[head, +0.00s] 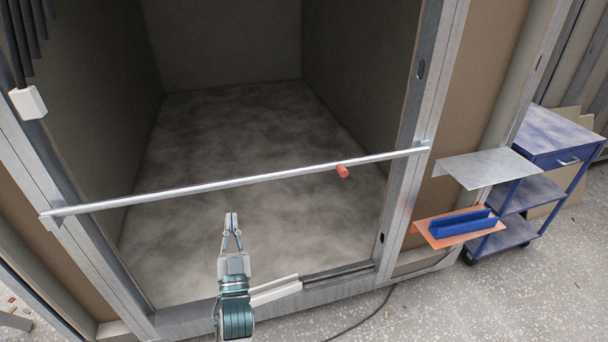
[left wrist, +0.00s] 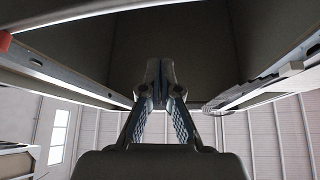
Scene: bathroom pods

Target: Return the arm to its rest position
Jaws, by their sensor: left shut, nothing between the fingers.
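My left gripper (head: 231,222) is in the lower middle of the head view, at the open front of the pod. Its fingertips are together with nothing between them. In the left wrist view the closed gripper (left wrist: 160,85) points into the dark pod interior. In the head view, the gripper appears just below the metal bar (head: 240,182) that crosses the opening; I cannot tell the distance between them. My right gripper is not in view.
A red piece (head: 342,171) sits on the bar. At the right are a grey metal shelf (head: 487,167), an orange plate (head: 425,227) with a blue tray (head: 464,223), and a blue cart (head: 562,143). A white box (head: 28,103) hangs at upper left. The pod floor is clear.

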